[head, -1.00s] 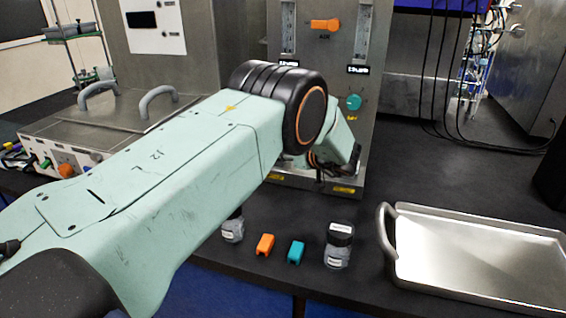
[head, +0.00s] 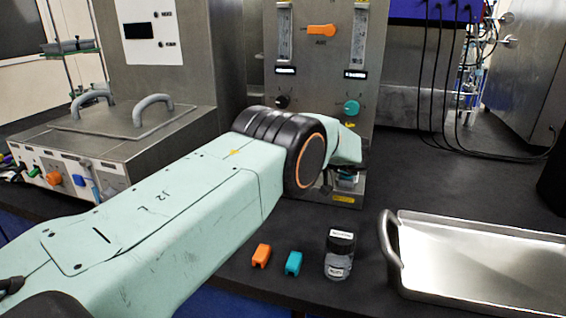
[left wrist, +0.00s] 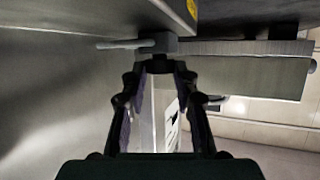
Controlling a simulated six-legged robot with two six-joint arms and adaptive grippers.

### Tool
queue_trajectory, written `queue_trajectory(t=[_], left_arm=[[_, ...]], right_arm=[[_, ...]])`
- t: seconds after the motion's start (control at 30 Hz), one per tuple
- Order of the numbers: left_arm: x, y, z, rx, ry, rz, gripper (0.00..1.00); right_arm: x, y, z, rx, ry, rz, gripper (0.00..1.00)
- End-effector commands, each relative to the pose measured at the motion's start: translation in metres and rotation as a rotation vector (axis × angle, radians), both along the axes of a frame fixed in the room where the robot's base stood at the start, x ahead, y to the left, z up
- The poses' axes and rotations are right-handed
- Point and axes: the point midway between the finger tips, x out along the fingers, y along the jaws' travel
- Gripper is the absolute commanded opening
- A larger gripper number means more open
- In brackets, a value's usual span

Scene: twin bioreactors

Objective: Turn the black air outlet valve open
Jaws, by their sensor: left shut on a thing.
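My left arm crosses the head view, and its forearm and wrist hide most of my left gripper and the lower front of the metal panel (head: 300,60). In the left wrist view my left gripper (left wrist: 160,66) has its fingertips closed in on a small dark piece (left wrist: 158,63) beside a grey metal fitting (left wrist: 166,43). This piece looks like the black air outlet valve, but its handle angle cannot be told. A black knob (head: 283,101) and a teal knob (head: 351,107) sit higher on the panel. My right gripper is not in view.
An orange valve (head: 321,31) is on the panel's upper part. An orange block (head: 261,256), a teal block (head: 293,263) and a lidded jar (head: 339,255) stand at the bench front. A metal tray (head: 480,255) is at right. A lidded metal unit (head: 120,140) is at left.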

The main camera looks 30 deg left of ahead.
Motion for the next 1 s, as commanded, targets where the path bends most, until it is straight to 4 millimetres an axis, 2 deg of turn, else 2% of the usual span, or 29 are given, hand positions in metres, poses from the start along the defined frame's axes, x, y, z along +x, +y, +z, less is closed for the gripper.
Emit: queue_trajectory(t=[0.17,0.2,0.43,0.77,0.87,1.0], left_arm=[[0.000,0.002,0.002,0.003,-0.003,0.003,0.00],[0.000,0.003,0.002,0.003,-0.003,0.003,0.32],[0.000,0.001,0.001,0.001,-0.002,0.002,0.51],[0.000,-0.001,0.001,0.001,-0.001,0.000,0.52],[-0.001,-0.008,0.004,0.000,-0.001,-0.002,0.52],[-0.003,-0.031,0.014,0.002,-0.002,-0.004,0.52]], right_arm=[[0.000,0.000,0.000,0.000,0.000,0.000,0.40],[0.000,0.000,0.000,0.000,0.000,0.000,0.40],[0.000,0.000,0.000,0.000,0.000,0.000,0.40],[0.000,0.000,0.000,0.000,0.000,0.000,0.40],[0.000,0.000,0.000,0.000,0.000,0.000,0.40],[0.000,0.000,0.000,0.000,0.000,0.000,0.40]])
